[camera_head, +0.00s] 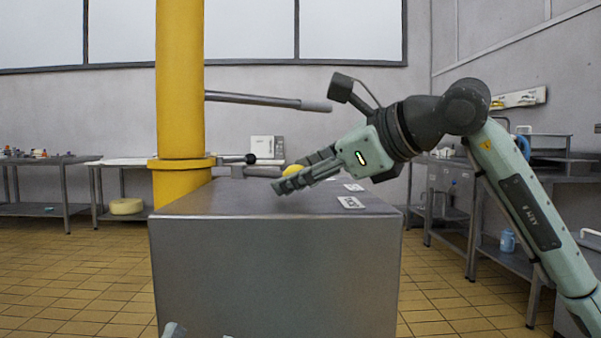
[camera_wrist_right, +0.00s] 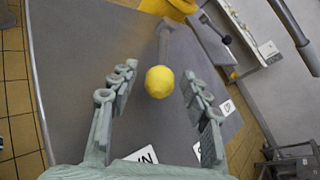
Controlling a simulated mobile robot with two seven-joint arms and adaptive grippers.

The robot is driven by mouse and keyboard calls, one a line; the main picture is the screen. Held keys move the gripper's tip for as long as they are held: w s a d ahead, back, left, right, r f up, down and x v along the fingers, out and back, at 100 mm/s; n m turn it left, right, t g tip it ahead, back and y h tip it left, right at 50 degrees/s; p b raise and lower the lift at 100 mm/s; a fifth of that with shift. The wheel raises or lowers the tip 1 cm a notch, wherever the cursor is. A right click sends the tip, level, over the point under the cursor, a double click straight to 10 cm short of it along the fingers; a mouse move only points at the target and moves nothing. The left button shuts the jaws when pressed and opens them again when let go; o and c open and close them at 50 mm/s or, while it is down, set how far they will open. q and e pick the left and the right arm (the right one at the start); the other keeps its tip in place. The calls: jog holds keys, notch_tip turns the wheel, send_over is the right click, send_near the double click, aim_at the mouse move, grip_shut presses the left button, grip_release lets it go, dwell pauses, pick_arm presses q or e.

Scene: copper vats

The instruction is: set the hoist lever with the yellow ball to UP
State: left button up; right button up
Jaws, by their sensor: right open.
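The hoist lever's yellow ball (camera_head: 292,170) shows partly behind my right gripper's fingers in the head view. Its grey arm (camera_head: 262,173) runs from the yellow column (camera_head: 180,90) out over the grey metal block. My right gripper (camera_head: 300,173) is open at the ball. In the right wrist view the ball (camera_wrist_right: 160,82) sits between the two spread fingers of the gripper (camera_wrist_right: 157,88), with a gap on each side. The lever arm (camera_wrist_right: 165,42) stretches away behind it.
A long lever with a grey grip (camera_head: 315,106) sticks out above. A short lever with a black ball (camera_head: 250,159) is behind the hoist lever. White label cards (camera_head: 350,202) lie on the metal block (camera_head: 275,270). Benches stand along the walls.

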grip_shut()
dwell(0.3)
jog(key=shift+w+d, duration=0.1)
jog(key=shift+w, duration=0.05)
